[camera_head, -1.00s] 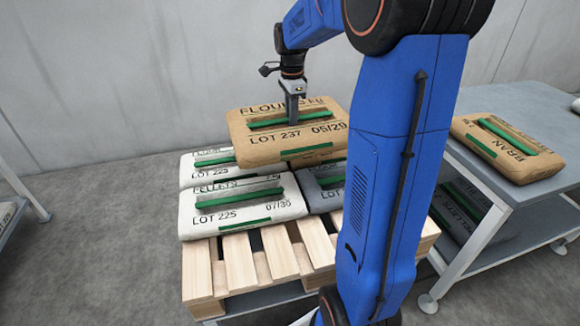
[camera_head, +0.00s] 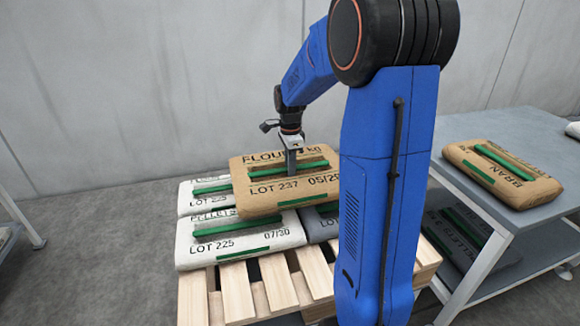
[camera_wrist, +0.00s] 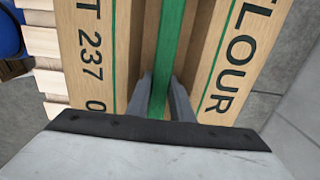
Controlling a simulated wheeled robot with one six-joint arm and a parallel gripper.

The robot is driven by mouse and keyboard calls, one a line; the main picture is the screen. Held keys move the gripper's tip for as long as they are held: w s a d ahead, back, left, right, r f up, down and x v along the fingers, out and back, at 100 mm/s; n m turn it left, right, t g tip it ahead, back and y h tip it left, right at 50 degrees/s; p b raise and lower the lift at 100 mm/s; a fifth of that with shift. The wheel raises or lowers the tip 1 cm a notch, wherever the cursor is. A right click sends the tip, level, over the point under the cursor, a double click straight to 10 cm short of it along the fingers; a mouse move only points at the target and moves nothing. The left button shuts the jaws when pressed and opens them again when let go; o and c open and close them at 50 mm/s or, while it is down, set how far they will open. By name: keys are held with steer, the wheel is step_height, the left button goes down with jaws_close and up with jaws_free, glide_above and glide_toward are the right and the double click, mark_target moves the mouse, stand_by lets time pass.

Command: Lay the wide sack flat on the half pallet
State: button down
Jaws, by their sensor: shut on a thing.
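The wide sack (camera_head: 262,200) is tan, marked FLOUR and LOT 237, with a green strip along its top. My gripper (camera_head: 291,170) is shut on that raised green strip at the sack's middle. In the wrist view the two fingers (camera_wrist: 163,100) stand on either side of the strip, with the sack (camera_wrist: 105,60) below. The sack is about level, at or just above the sacks on the half pallet (camera_head: 240,295); I cannot tell whether it touches them. My arm hides its right end in the head view.
White sacks, one marked PELLETS (camera_head: 235,240), lie on the pallet's left and back. A grey sack (camera_head: 318,226) is partly hidden behind my arm. The pallet's front slats are bare. A grey table (camera_head: 500,135) at right bears a tan BRAN sack (camera_head: 500,170).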

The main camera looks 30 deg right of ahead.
steer(key=shift+f, duration=1.4)
steer(key=shift+f, duration=0.6)
steer(key=c, duration=1.6)
jaws_free()
steer(key=shift+f, duration=0.1)
steer(key=shift+o, duration=0.2)
